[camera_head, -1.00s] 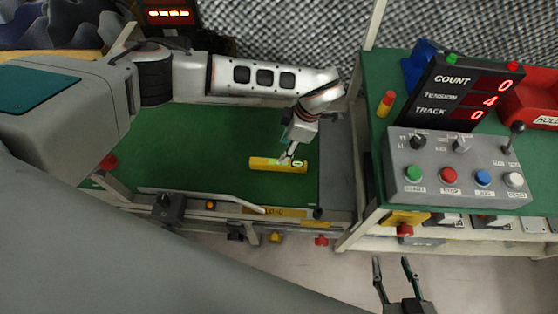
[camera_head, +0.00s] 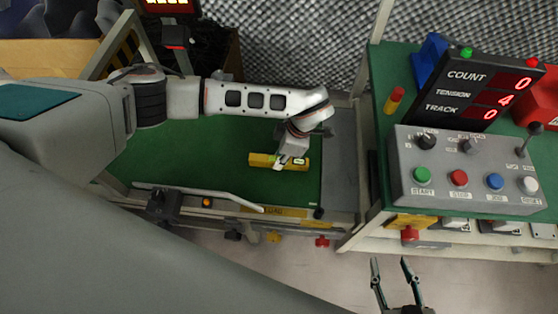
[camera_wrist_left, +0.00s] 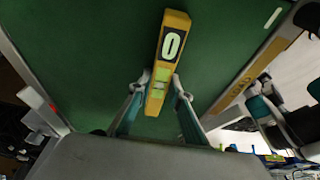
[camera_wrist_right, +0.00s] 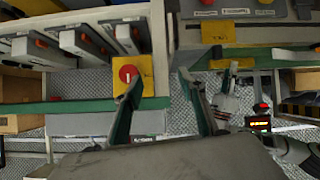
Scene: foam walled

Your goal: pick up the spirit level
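The yellow spirit level (camera_head: 262,160) lies along the green bed of the left bench in the head view. In the left wrist view the spirit level (camera_wrist_left: 174,32) shows an oval window and a green vial. My left gripper (camera_head: 286,164) is at its right half; in the left wrist view the fingertips (camera_wrist_left: 161,82) press against both long sides near the vial. I cannot tell whether the level is clear of the bed. My right gripper (camera_head: 391,264) is open and empty over the floor at the lower right; its fingers (camera_wrist_right: 160,82) stand wide apart.
The green bed (camera_head: 225,175) has a pale bent rail (camera_head: 200,193) along its front. The right bench carries a button panel (camera_head: 465,178), a counter display (camera_head: 470,95), a red bin (camera_head: 543,103) and a blue holder (camera_head: 428,58). A gap of floor lies in front.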

